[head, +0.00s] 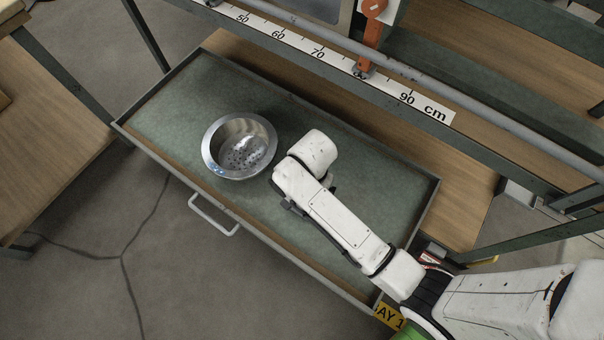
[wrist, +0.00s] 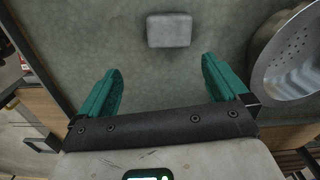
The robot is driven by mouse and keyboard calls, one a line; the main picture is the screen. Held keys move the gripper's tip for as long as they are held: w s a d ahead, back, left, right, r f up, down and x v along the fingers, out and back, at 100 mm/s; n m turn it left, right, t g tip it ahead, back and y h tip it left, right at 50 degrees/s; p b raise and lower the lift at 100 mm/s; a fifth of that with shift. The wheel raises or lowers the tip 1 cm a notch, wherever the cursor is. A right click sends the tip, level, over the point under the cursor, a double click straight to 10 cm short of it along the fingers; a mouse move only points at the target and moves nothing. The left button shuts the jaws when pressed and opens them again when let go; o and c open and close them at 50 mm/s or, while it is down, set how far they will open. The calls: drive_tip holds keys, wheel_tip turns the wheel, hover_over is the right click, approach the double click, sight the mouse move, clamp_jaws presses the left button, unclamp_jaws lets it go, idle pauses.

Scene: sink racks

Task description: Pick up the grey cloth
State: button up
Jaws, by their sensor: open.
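The grey cloth (wrist: 169,30) shows in the wrist view as a small, flat, rounded grey block lying on the green drawer floor. My gripper (wrist: 162,66) has two teal fingers spread wide apart with nothing between them. In the wrist view the cloth is beyond the fingertips, roughly centred between them and apart from both. In the head view my white arm reaches over the drawer and hides the cloth and the gripper fingers.
A metal bowl with a perforated bottom (head: 222,172) sits in the drawer, left of my arm; it also shows in the wrist view (wrist: 290,75), to the right of the cloth. The open drawer (head: 150,148) has raised rims. A rail with a ruler (head: 335,62) crosses behind.

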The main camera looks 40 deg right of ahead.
drive_tip(key=shift+m, duration=0.9)
drive_tip(key=f, duration=0.1)
drive_tip(key=w+f+b, duration=0.1)
drive_tip(key=f, duration=0.1)
drive_tip(key=a+f+b, duration=0.1)
drive_tip(key=f, duration=0.1)
drive_tip(key=shift+w+a, duration=0.1)
drive_tip(key=shift+w, duration=0.3)
wheel_tip(320, 180, down, 10)
drive_tip(key=b, duration=0.6)
drive_tip(key=shift+s+f+b, duration=0.1)
drive_tip(key=shift+f+b, duration=0.05)
drive_tip(key=shift+b, duration=0.25)
drive_tip(key=c, duration=0.7)
drive_tip(key=shift+o, duration=0.2)
